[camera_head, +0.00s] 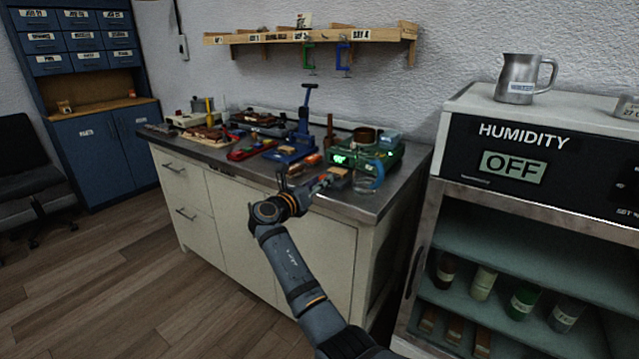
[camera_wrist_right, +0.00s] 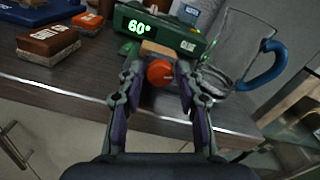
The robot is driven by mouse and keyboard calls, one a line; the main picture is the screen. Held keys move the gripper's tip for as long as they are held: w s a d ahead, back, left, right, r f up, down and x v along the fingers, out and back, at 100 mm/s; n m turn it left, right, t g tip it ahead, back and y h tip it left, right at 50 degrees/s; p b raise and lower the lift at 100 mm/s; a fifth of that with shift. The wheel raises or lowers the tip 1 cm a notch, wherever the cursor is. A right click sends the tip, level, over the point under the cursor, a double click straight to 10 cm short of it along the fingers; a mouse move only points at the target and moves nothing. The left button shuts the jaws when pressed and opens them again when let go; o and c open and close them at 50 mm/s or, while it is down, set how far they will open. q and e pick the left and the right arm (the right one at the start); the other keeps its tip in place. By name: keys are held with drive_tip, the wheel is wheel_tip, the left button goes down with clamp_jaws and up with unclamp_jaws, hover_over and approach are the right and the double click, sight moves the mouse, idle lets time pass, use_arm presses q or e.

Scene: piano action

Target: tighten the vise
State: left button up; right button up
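My right gripper (camera_head: 318,184) reaches over the front edge of the bench. In the right wrist view its two fingers (camera_wrist_right: 160,75) stand on either side of a round orange-red piece (camera_wrist_right: 159,72), with a tan block (camera_wrist_right: 157,49) behind it. I cannot tell whether the fingers press on that piece. In the head view an orange-red part (camera_head: 325,181) shows at the fingertips. No vise can be made out for certain; a low red tool (camera_head: 246,153) and a blue upright press-like tool (camera_head: 302,125) stand farther left on the bench. My left gripper is out of view.
A green device (camera_head: 362,157) reading 60° in the wrist view sits behind the gripper. A clear mug with a blue handle (camera_wrist_right: 240,50) stands close on the right. Brown blocks (camera_wrist_right: 48,42) lie to the left. A humidity cabinet (camera_head: 460,205) reading OFF stands right of the bench.

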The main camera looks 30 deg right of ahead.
clamp_jaws()
